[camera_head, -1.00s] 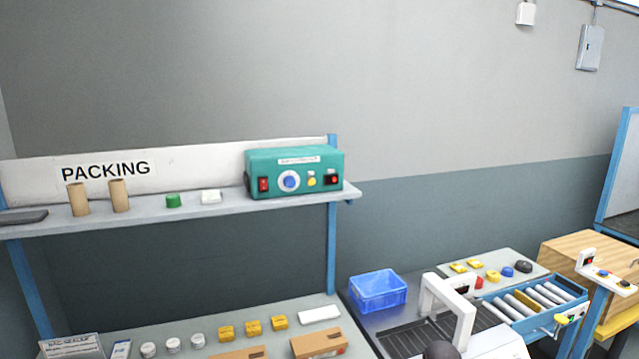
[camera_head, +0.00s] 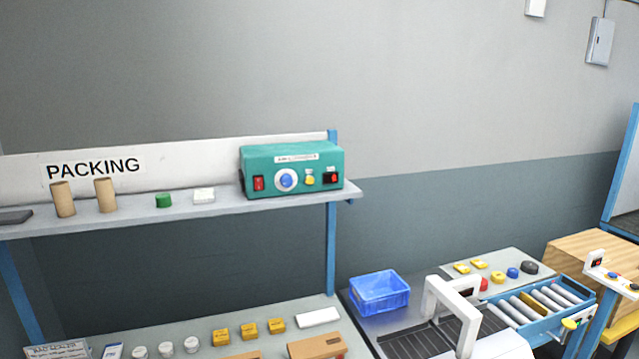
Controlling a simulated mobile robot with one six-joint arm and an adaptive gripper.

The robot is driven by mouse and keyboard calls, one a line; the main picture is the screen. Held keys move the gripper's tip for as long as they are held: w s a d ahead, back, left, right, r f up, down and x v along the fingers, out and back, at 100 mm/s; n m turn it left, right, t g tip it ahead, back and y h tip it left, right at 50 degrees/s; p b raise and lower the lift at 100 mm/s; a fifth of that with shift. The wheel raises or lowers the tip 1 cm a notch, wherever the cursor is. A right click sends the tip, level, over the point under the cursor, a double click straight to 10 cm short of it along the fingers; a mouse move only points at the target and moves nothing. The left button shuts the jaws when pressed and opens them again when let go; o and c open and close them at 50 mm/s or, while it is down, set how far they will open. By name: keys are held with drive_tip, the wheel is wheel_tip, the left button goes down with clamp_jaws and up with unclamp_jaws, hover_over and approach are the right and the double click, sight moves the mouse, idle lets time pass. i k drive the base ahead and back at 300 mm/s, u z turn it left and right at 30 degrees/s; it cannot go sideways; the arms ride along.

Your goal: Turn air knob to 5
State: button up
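A green blower box (camera_head: 292,169) stands at the right end of the grey shelf. On its front is a round blue knob with a white dial ring (camera_head: 286,180), left of the middle. Its pointer and numbers are too small to read. A red switch (camera_head: 258,184) is left of the knob; a small yellow part (camera_head: 309,179) and a black part with red (camera_head: 329,178) are to its right. My gripper is not clearly in view.
The shelf (camera_head: 235,207) also holds two cardboard tubes (camera_head: 105,195), a green cap (camera_head: 163,200) and a white block (camera_head: 204,195). Below are a bench with boxes, a blue crate (camera_head: 379,293), a white arch (camera_head: 455,305) and a roller conveyor (camera_head: 540,302). Air before the box is clear.

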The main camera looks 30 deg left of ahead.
sight(286, 181)
drive_tip(key=z, duration=0.2)
drive_tip(key=k, duration=1.3)
drive_tip(key=u, duration=1.3)
drive_tip(key=i, duration=1)
drive_tip(key=z, duration=0.1)
